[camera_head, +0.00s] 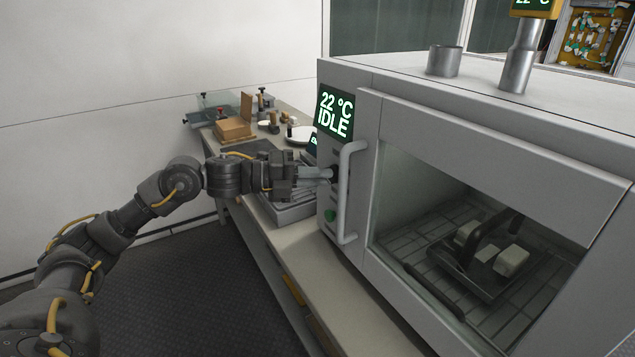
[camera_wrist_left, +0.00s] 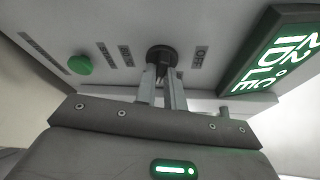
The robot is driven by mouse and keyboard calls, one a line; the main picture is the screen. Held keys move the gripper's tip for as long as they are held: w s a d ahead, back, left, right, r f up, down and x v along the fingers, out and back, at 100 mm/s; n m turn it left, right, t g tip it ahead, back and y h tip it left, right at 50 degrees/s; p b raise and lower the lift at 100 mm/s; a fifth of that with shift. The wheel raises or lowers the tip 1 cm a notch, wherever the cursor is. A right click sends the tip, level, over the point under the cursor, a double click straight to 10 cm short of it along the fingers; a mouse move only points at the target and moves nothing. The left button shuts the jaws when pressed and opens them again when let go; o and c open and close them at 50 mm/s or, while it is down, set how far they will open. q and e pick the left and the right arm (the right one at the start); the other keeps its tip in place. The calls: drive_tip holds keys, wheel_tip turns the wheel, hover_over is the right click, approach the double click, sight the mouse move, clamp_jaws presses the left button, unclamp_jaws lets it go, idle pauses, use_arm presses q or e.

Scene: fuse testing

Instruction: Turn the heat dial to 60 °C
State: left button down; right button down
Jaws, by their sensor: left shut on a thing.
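The oven's display (camera_head: 335,114) reads 22 °C IDLE, and it also shows at the right of the left wrist view (camera_wrist_left: 282,55). The heat dial (camera_wrist_left: 162,58) is a dark round knob on the light front panel, with labels around it. My left gripper (camera_wrist_left: 165,74) is shut on the dial, its two fingers reaching up to it. In the head view my left gripper (camera_head: 330,174) reaches the panel beside the door handle, and the dial there is mostly hidden. My right gripper is not in view.
A green button (camera_head: 330,215) sits lower on the panel. The oven's vertical door handle (camera_head: 347,192) stands out close to my left gripper. Behind the door glass is a black tray (camera_head: 470,270) with pale blocks. The bench (camera_head: 285,235) holds boxes and a white plate further back.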

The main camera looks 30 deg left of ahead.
use_arm(q)
drive_tip(key=shift+m+y, duration=0.4)
drive_tip(key=shift+m, duration=0.6)
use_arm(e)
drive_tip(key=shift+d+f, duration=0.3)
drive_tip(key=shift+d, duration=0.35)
use_arm(q)
drive_tip(key=shift+b, duration=0.3)
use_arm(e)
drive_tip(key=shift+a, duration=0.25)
use_arm(q)
drive_tip(key=c, duration=1.5)
unclamp_jaws()
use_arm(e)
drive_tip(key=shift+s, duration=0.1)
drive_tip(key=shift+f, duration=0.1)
